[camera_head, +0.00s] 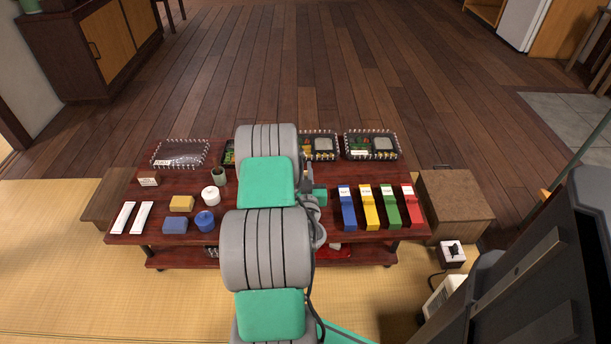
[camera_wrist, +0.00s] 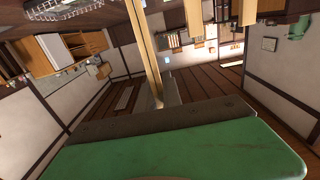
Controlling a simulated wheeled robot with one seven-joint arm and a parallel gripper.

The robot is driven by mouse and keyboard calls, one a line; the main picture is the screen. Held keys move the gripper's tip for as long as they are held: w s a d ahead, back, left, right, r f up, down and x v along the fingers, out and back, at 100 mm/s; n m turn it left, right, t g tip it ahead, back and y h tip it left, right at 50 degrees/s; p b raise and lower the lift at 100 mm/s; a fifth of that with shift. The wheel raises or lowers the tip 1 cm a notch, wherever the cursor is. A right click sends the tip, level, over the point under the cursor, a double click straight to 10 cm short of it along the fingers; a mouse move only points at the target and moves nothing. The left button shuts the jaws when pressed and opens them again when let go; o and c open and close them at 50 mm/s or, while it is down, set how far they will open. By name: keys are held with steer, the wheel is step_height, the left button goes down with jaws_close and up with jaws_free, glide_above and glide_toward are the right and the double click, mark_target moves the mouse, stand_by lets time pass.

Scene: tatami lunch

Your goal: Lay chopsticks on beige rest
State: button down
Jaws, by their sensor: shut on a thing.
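In the wrist view, my gripper (camera_wrist: 163,98) is shut on a pair of long pale sticks, which look like the chopsticks (camera_wrist: 145,45). They run from the jaws up past the top edge of the picture. In the head view, my arm covers the middle of the table and the jaws are hidden behind it. A small tan-yellow block (camera_head: 181,203) lies on the left part of the table, just behind a blue block (camera_head: 175,225). I cannot tell surely whether the tan-yellow block is the beige rest.
The low red-brown table (camera_head: 260,225) carries two white slips (camera_head: 133,217), a white cup (camera_head: 210,195), a blue cup (camera_head: 205,221) and a dark green cup (camera_head: 218,176). Lunch trays (camera_head: 371,145) line the back. Blue, yellow, green and red boxes (camera_head: 388,207) stand at right.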

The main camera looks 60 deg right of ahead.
step_height(320, 180, up, 10)
steer(key=p, duration=0.9)
steer(key=shift+r+p, duration=0.25)
steer(key=shift+p, duration=0.15)
